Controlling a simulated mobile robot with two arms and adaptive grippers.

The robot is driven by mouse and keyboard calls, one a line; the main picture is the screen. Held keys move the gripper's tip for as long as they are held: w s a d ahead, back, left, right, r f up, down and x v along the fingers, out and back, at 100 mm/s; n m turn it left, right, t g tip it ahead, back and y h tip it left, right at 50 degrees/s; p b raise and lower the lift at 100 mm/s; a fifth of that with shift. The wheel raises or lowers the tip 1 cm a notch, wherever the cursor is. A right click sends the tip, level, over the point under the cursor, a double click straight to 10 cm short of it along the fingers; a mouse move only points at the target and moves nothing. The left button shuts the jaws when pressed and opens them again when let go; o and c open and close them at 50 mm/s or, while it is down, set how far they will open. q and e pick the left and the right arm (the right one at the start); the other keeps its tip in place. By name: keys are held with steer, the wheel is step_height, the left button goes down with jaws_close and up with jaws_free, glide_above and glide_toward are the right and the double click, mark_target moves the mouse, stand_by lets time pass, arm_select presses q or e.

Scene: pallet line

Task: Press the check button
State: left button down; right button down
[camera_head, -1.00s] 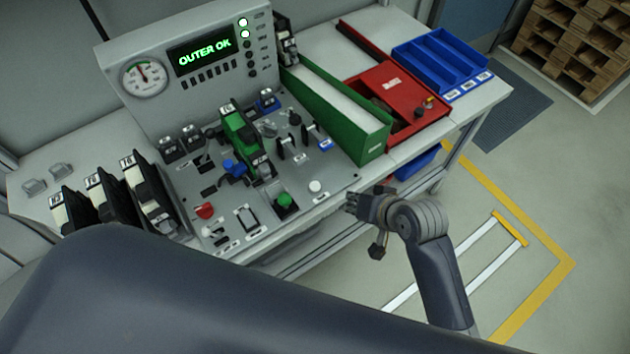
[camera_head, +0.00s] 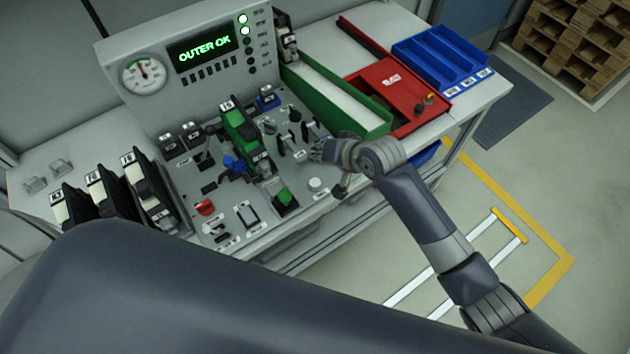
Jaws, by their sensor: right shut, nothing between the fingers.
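The control panel (camera_head: 225,205) carries several buttons and switches. A green button (camera_head: 285,198) on a dark base and a round white button (camera_head: 316,184) sit near its front edge; a red button (camera_head: 205,207) is farther left. The labels are too small to tell which is the check button. My right gripper (camera_head: 318,151) is shut and empty over the panel's right edge, beyond the white button in the picture and apart from it. The arm hides part of the edge. My left gripper is not in view.
The display (camera_head: 203,50) reads "OUTER OK", with two lit lamps beside it. A green clamp-like part (camera_head: 240,132) stands mid-panel. A green bin (camera_head: 310,85), red tray (camera_head: 405,97) and blue tray (camera_head: 440,58) stand to the right. Dark modules (camera_head: 150,190) stand at left.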

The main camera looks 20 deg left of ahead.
steer(key=b, duration=0.8)
glide_above(318, 181)
step_height(318, 181, down, 8)
steer(key=shift+r, duration=0.25)
steer(key=shift+f, duration=0.6)
steer(key=shift+f, duration=0.15)
steer(key=shift+f, duration=0.3)
steer(key=shift+f+b, duration=0.35)
steer(key=shift+f, duration=0.25)
stand_by(0.8)
steer(key=shift+r, duration=0.1)
steer(key=shift+r+p, duration=0.9)
steer(key=shift+p, duration=0.25)
